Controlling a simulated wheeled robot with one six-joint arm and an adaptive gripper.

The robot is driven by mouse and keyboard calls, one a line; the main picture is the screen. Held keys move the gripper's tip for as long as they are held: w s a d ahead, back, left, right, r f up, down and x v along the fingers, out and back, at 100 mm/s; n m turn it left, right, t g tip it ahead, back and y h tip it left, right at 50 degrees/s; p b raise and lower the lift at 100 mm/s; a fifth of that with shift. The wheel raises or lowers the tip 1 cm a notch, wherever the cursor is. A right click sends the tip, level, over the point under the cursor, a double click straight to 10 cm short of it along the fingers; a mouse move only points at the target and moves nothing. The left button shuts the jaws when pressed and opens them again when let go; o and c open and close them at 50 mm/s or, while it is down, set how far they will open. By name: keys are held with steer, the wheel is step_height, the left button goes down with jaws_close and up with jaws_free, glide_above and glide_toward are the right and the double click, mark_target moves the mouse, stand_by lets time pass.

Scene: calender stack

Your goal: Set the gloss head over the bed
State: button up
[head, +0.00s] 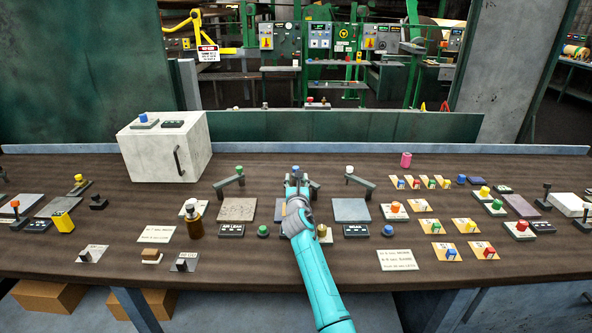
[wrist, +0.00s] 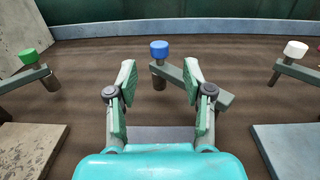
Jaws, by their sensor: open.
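Three swing-arm heads stand in a row behind flat plates: one with a green cap (head: 239,169), one with a blue cap (wrist: 159,49), one with a white cap (wrist: 296,48). I cannot read which is the gloss head. The blue-capped arm (wrist: 210,97) slopes down to the right from its cap end. The left plate (head: 237,209) and right plate (head: 352,210) are bare; the middle plate (wrist: 165,133) is mostly hidden by my gripper. My gripper (wrist: 160,72) is open and empty, its fingers on either side of the blue-capped head in the wrist view; contact is not clear.
A white box with a handle (head: 165,150) stands at back left. Small labels, coloured buttons and a brown bottle (head: 195,222) lie around the plates. A pink cylinder (head: 406,160) and several yellow button plates are to the right. A low green wall (head: 350,127) runs behind the bench.

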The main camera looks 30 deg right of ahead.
steer(key=shift+x, duration=3.45)
jaws_close()
